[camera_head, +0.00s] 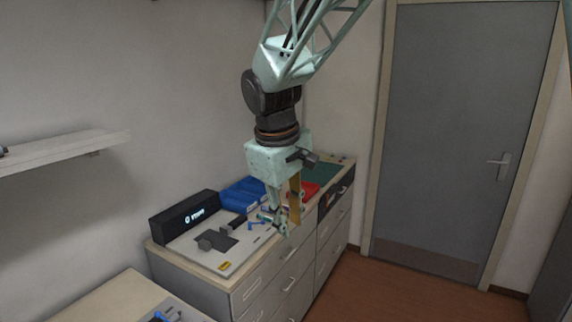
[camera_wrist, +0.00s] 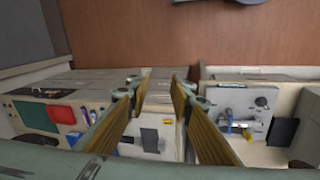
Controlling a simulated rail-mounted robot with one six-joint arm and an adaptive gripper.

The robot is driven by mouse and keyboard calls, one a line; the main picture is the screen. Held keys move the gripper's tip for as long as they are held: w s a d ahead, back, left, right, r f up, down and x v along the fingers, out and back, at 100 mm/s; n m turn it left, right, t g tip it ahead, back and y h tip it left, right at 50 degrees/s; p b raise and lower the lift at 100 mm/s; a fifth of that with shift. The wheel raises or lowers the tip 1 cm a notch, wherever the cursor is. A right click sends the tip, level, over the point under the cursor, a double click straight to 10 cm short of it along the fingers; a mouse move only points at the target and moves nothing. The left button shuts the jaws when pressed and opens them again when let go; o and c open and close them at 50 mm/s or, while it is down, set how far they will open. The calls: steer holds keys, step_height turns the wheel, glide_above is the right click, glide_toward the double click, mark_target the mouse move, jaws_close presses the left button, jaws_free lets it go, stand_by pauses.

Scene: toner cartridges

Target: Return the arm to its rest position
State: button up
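My arm hangs down from the top of the head view, over the drawer cabinet. My gripper (camera_head: 287,212) points downward above the front edge of the cabinet top. In the wrist view, the two fingers of my gripper (camera_wrist: 160,88) stand apart with tan inner pads. Nothing is held between them; cabinet fronts and the floor show through the gap. Part of the cabinet top is hidden behind my gripper in the head view.
The cabinet (camera_head: 290,276) carries a black box (camera_head: 186,217), a light board (camera_head: 252,256) with a dark pad, blue bins (camera_head: 243,193), a red tray (camera_head: 303,190) and a green mat (camera_head: 323,173). A second worktop (camera_head: 112,302) is at lower left. A grey door (camera_head: 455,130) stands right, beyond open floor.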

steer(key=s+d+r+m+t+b, duration=0.1)
steer(key=s+d+r+m, duration=0.15)
steer(key=s+d, duration=0.4)
steer(key=s+d+r+m+b, duration=0.15)
steer(key=s+d+r, duration=0.25)
steer(key=d, duration=0.5)
steer(key=s+d+f+m+b, duration=0.1)
steer(key=s+d+f+m, duration=0.1)
steer(key=s, duration=1.1)
steer(key=s+d+f+m+y, duration=0.1)
steer(key=s+d+f+m, duration=0.1)
steer(key=s, duration=1.2)
steer(key=shift+s+d+f+m+b, duration=0.15)
steer(key=shift+f+m+b, duration=0.25)
steer(key=shift+m, duration=0.3)
